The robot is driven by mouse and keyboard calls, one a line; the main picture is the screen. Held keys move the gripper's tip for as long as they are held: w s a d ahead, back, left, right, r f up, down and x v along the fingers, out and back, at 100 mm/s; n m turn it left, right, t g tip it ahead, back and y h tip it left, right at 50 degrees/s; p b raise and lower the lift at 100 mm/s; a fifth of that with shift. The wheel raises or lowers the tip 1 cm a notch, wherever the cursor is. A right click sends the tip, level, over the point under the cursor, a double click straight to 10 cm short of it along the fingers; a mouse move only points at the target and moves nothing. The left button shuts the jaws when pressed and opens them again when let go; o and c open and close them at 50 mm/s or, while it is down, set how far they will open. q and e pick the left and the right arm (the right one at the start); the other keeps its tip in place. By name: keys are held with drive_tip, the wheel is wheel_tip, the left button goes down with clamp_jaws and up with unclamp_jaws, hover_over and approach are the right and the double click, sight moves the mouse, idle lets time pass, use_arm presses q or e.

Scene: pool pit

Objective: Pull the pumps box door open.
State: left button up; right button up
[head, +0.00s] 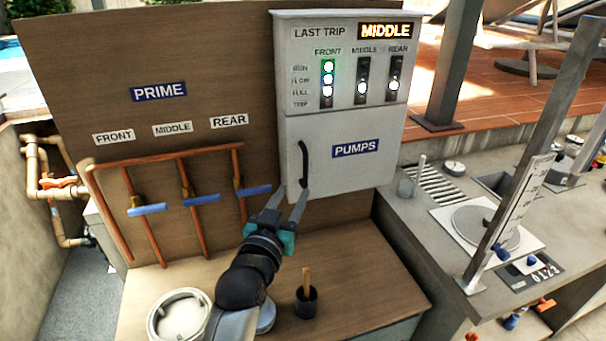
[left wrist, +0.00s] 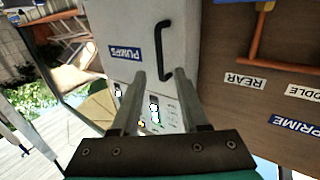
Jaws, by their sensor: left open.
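The pumps box (head: 345,65) is a grey cabinet on the wooden panel, with a flat door (head: 345,185) labelled PUMPS. The door looks shut. Its black vertical handle (head: 303,165) is at the door's left side. My left gripper (head: 292,193) is open and empty, its fingers pointing up towards the door just below the handle. In the left wrist view the door (left wrist: 135,20) and handle (left wrist: 164,50) show beyond the two spread fingers (left wrist: 162,85); the handle lines up with the gap, and I cannot tell whether anything touches. My right gripper is out of view.
Copper pipes with blue-handled valves (head: 148,209) stand left of the box. A black cup (head: 305,301) with a wooden stick and a white round lid (head: 183,316) are on the wooden bench (head: 350,262). A grey counter (head: 430,215) with a slanted gauge post (head: 510,190) is at the right.

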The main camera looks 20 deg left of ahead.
sight(304, 172)
use_arm(q)
drive_tip(key=w, duration=0.8)
drive_tip(key=shift+w, duration=0.1)
drive_tip(key=shift+c, duration=0.2)
clamp_jaws()
idle(1.2)
